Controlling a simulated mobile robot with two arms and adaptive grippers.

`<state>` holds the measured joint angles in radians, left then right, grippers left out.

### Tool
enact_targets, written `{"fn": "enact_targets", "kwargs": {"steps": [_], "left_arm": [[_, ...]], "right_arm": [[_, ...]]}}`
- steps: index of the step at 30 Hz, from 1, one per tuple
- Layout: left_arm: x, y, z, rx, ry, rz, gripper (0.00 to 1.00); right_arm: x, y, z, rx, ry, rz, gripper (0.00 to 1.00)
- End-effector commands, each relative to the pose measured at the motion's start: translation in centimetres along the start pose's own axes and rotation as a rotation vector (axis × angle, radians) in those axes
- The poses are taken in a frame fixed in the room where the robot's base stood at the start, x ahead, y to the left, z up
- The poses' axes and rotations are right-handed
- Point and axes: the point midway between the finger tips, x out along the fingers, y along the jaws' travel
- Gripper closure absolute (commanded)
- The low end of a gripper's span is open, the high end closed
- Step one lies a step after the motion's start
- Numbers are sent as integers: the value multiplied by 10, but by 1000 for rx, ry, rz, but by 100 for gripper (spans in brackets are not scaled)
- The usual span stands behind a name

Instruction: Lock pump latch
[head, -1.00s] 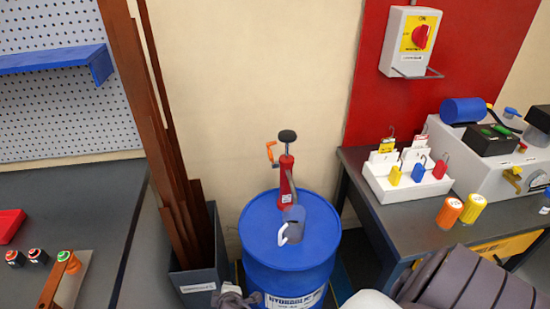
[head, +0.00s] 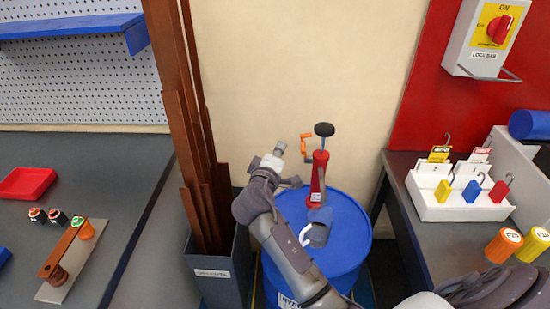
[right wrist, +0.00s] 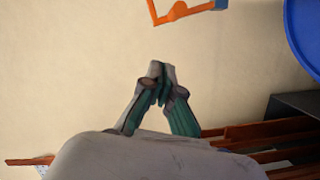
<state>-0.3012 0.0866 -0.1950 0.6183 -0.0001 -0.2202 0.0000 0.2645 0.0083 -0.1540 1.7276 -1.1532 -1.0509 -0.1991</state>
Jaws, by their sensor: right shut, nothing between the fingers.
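The red hand pump (head: 318,180) with a black knob (head: 324,129) stands upright on the blue drum (head: 347,262). An orange latch (head: 305,146) shows at the upper left of the pump. In the right wrist view the orange latch (right wrist: 178,12) is at the top edge, partly cut off, with open space between it and my fingertips. My right gripper (head: 279,149) is shut and empty, raised just left of the latch. It also shows in the right wrist view (right wrist: 160,72). My left gripper is not in view.
A grey-blue jug (head: 320,226) sits on the drum, partly behind my right arm. A bin (head: 213,272) of long brown bars stands close left of my gripper. A white lock tray (head: 450,207) sits on the right bench. The wall behind is bare.

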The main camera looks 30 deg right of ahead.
Motion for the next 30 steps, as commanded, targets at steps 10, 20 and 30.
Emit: {"fn": "enact_targets", "kwargs": {"steps": [10, 20, 30], "left_arm": [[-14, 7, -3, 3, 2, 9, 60], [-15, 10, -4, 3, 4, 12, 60], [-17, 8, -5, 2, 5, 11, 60]], "right_arm": [[26, 0, 32, -2, 1, -2, 100], [28, -2, 39, 0, 1, -3, 100], [30, 11, 50, 197, 0, -51, 100]]}}
